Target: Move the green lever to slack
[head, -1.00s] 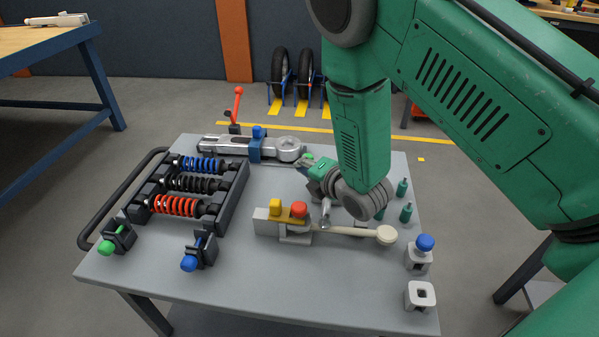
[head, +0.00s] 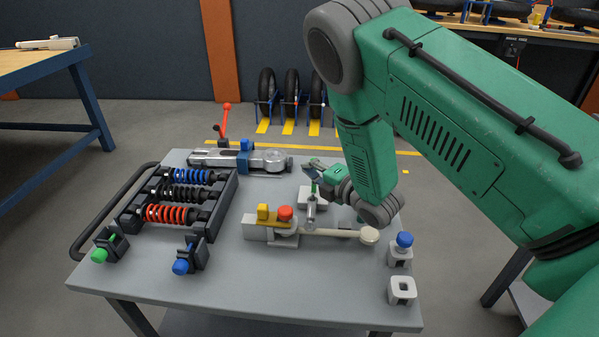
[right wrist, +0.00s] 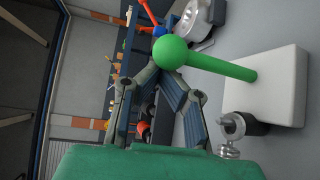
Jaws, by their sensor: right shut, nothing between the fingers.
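The green lever (right wrist: 215,65) has a round ball knob and a green shaft rising from a white base (right wrist: 270,90) in the right wrist view. In the head view the lever (head: 314,188) is small and partly covered by my right gripper, above its white base (head: 305,201). My right gripper (head: 311,165) is shut and empty, close to the lever. In the right wrist view the knob covers the fingertips, so I cannot tell whether they touch it. No slack marking is legible. My left gripper is out of view.
In front is a grey block with yellow and red knobs (head: 285,213) and a cream-handled lever (head: 340,233). Blue-knobbed (head: 404,241) and empty (head: 402,290) sockets stand at right. A shock-absorber rack (head: 180,195) is at left, a silver tool (head: 245,160) behind.

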